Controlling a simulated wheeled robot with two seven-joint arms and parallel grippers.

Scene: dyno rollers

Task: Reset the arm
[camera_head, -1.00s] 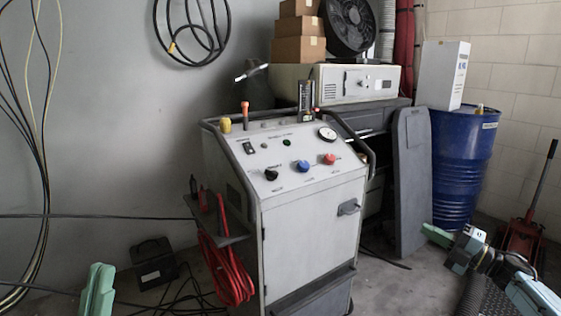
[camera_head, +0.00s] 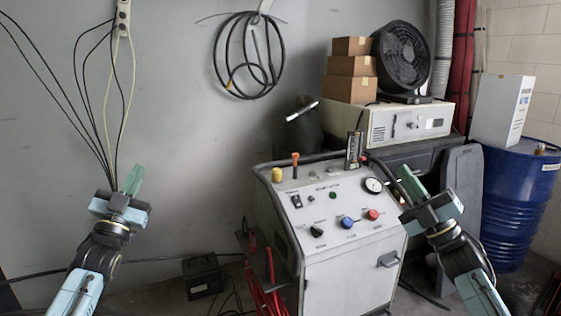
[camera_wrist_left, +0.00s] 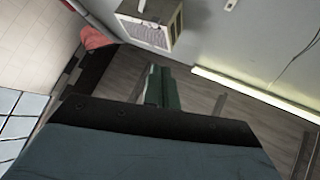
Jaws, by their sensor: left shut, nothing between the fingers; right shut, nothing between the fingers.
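My left gripper (camera_head: 133,181) is raised at the left of the head view, fingers pointing up, in front of the bare grey wall. It is shut and empty. Its green fingers (camera_wrist_left: 160,88) also show pressed together in the left wrist view. My right gripper (camera_head: 408,186) is raised at the right, its fingers tilted up and to the left. It is shut and empty, and it overlaps the right edge of the control console (camera_head: 345,275) in the picture. Whether it touches the console cannot be told.
A blue drum (camera_head: 515,205) with a white box (camera_head: 503,108) on it stands at the right. A fan (camera_head: 402,58) and cardboard boxes (camera_head: 350,68) sit on a machine behind the console. Cables (camera_head: 104,120) hang at the left. The space between my left gripper and the console looks clear.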

